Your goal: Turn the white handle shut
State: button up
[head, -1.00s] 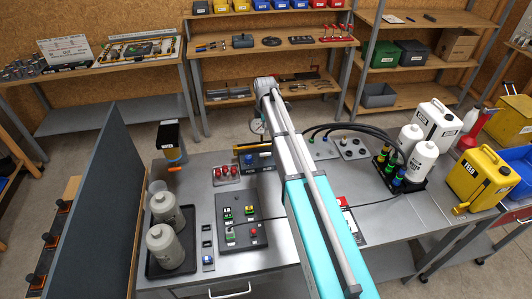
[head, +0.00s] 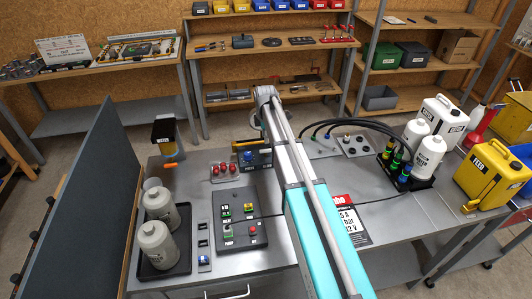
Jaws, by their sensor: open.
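I cannot make out a white handle for certain in the head view. A black control panel (head: 243,202) with several small coloured controls lies on the grey bench, left of my arm. A blue knob on a dark unit (head: 248,158) stands just behind it. An orange lever (head: 170,166) shows below a black-topped unit (head: 163,132) at the back left. My arm reaches away over the bench, and its far end is near the bench's back edge. My gripper's fingers are hidden behind the arm, and so is whatever they face.
Two grey bottles (head: 158,246) stand in a dark tray at the left, beside a dark partition (head: 85,200). Black hoses (head: 362,122) run to a connector block at the right.

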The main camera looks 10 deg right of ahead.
aim_at(266, 150)
jog(key=shift+f+b, duration=3.05)
jog(key=shift+f, duration=0.3)
grip_shut()
